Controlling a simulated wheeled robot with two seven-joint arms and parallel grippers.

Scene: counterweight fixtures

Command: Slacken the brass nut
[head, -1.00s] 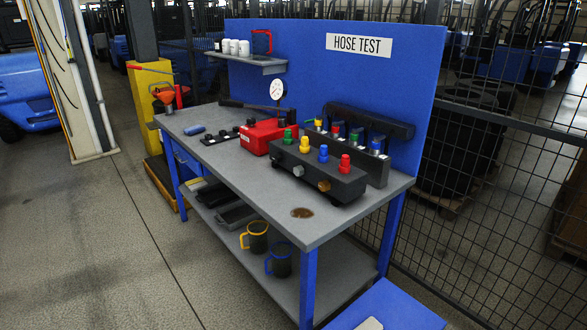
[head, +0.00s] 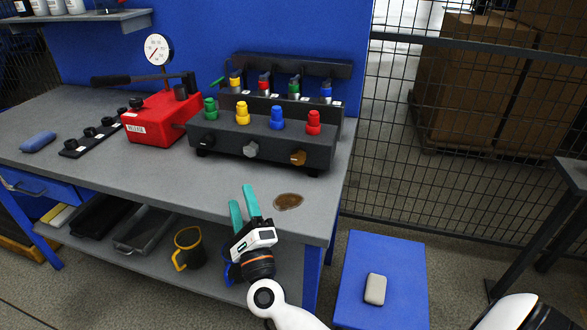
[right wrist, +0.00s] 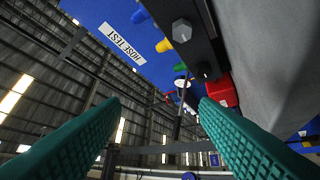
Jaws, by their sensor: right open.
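The brass nut (head: 298,158) sits at the right end of the front face of a black manifold block (head: 228,149) on the workbench. A grey hex nut (head: 250,150) is in the middle of that face and a black one (head: 208,140) at the left. My right gripper (head: 243,198) has teal fingers, open and empty, at the bench's front edge, in front of and below the block, apart from the nuts. In the right wrist view the fingers (right wrist: 158,104) are wide apart; the grey nut (right wrist: 181,30) shows there, but I cannot make out the brass one. My left gripper is not in view.
Colored knobs top the block, with a hose rack (head: 290,98) behind. A red pump (head: 160,118) with a gauge (head: 158,48) stands left. A brown stain (head: 288,201) marks the bench top (head: 330,190). A blue stool (head: 385,255) bearing a grey block (head: 375,289) stands right, by wire fencing.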

